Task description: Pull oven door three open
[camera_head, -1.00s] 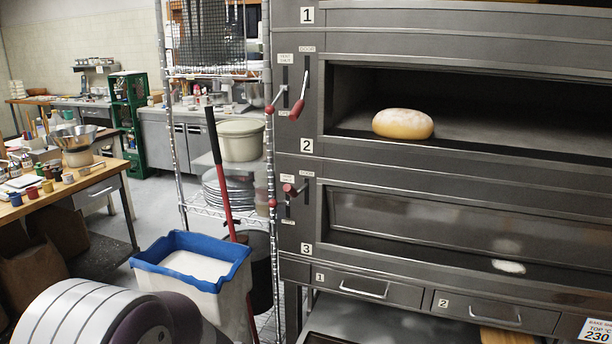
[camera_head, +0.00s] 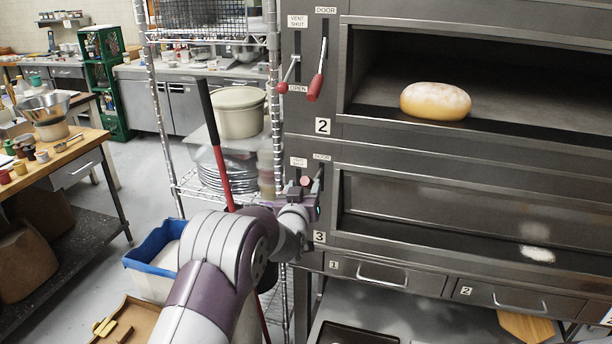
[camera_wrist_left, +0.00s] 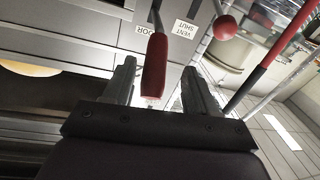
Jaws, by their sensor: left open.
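Oven door three (camera_head: 440,205) is the dark glossy panel of the lower deck in the head view, beside the plate marked 3. It looks shut. Its door lever (camera_head: 319,178) is at the left, partly hidden by my left gripper (camera_head: 310,192). My left arm reaches in from below to this lever. In the left wrist view the gripper (camera_wrist_left: 155,84) is open, and a red lever handle (camera_wrist_left: 154,66) shows between its two fingers. Whether a finger touches it I cannot tell. A red vent knob (camera_wrist_left: 225,27) is beside it. My right gripper is out of view.
Above, oven two stands open with a round loaf (camera_head: 435,101) inside; its red-handled lever (camera_head: 316,87) hangs close above my gripper. A wire rack (camera_head: 160,120) and a red-handled pole (camera_head: 218,160) stand left. A blue-rimmed bin (camera_head: 150,243) is on the floor.

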